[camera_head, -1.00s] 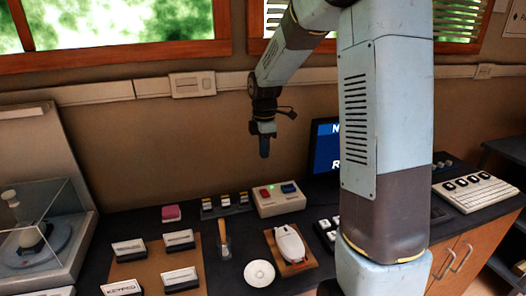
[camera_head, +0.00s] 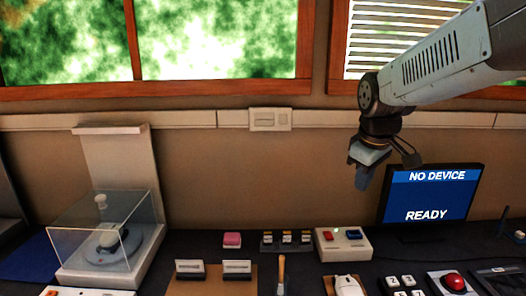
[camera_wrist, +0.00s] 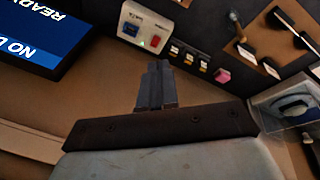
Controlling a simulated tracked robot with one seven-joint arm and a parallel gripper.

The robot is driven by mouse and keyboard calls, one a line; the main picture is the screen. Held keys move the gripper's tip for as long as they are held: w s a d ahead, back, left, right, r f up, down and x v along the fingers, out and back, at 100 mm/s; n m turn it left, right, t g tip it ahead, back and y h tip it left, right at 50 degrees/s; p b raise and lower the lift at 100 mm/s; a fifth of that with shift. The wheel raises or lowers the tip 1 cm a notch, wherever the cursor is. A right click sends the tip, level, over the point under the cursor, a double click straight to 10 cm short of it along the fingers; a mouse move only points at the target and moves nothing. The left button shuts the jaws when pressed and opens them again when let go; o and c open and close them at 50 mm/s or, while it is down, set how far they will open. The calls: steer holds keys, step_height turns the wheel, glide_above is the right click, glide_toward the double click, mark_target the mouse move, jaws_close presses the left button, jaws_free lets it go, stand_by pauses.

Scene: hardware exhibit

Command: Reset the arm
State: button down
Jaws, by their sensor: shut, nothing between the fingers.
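My gripper (camera_head: 362,178) hangs from my arm in the upper right of the head view, above the back of the counter and left of the monitor. Its fingers point down and are together, with nothing between them. In the wrist view my gripper (camera_wrist: 157,72) shows as two grey fingers pressed side by side, with open air around the tips. My arm reaches in from the right edge of the head view.
The monitor (camera_head: 430,196) reads "NO DEVICE" and "READY". A clear case (camera_head: 95,232) stands at left.

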steer(key=s+r+m+t, duration=0.1)
steer(key=s+m+t, duration=0.1)
steer(key=s+m, duration=0.5)
steer(key=shift+s+d+r, duration=0.15)
steer(key=shift+s+d, duration=0.2)
steer(key=shift+s, duration=2.25)
